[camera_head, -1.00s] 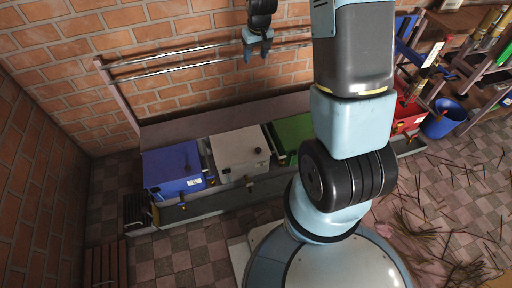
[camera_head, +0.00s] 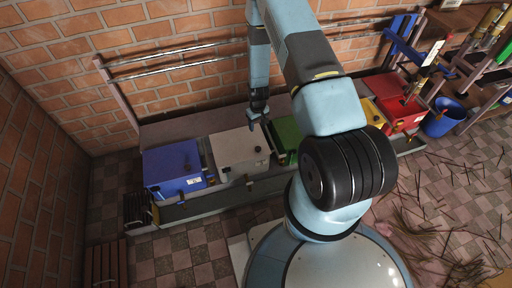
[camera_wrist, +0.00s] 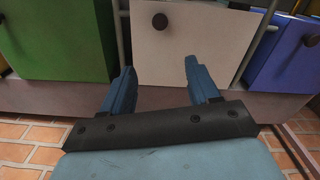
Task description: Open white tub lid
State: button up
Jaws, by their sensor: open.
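The white tub (camera_head: 232,152) stands between the blue tub and the green tub in the head view, its lid down. A small dark knob (camera_head: 258,149) is at the lid's right side. My gripper (camera_head: 258,118) is above the back right part of the white tub, pointing down. In the wrist view, the white tub (camera_wrist: 200,50) lies beyond my open, empty gripper (camera_wrist: 158,72), with a dark round knob (camera_wrist: 160,21) beyond the fingertips. I cannot tell whether the fingers touch the tub.
The blue tub (camera_head: 172,165) is at the left and the green tub (camera_head: 286,134) at the right of the white one. A red tub (camera_head: 405,112) stands farther right. Metal rails (camera_head: 180,60) run along the brick wall behind.

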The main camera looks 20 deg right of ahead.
aim_at(258, 148)
jog(key=f, duration=0.5)
jog(key=s+f, duration=0.1)
jog(key=f, duration=1)
jog(key=shift+s+f, duration=0.15)
jog(key=shift+f, duration=0.2)
jog(key=shift+c, duration=0.2)
